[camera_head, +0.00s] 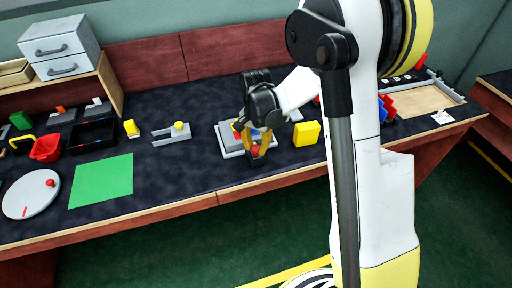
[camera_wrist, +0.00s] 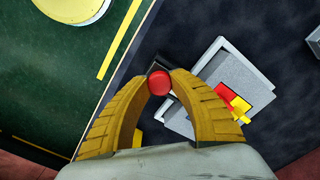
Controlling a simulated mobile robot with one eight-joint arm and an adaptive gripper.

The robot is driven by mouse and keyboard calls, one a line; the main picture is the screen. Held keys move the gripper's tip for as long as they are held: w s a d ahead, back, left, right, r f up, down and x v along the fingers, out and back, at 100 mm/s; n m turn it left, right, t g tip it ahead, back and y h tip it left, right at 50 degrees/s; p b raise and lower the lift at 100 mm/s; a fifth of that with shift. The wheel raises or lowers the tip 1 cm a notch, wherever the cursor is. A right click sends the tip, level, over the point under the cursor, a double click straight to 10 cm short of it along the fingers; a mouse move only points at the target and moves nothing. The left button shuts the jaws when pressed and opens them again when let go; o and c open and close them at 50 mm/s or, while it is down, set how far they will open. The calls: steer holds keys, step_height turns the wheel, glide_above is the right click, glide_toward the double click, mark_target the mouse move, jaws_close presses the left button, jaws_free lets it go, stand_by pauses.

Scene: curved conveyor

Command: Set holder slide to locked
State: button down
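The holder (camera_head: 228,144) is a grey stepped block on the dark table, and it also shows in the wrist view (camera_wrist: 247,70). Red and yellow pieces (camera_wrist: 235,102) sit on it. A red round knob (camera_wrist: 159,83) stands beside the block on a dark part that looks like the slide; it also shows in the head view (camera_head: 255,149). My gripper (camera_wrist: 161,76) points down with its yellow fingertips closed on either side of the knob, seemingly touching it. My fingers hide much of the slide, and I cannot read its position.
A yellow block (camera_head: 307,133) stands close to the right of the holder. A grey bracket with a yellow knob (camera_head: 179,126) lies to the left. The table's front edge is near.

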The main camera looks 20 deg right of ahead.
steer(key=shift+w, duration=1.7)
steer(key=c, duration=1.1)
jaws_free()
steer(key=shift+w, duration=0.15)
steer(key=shift+o, duration=0.2)
step_height(320, 180, up, 12)
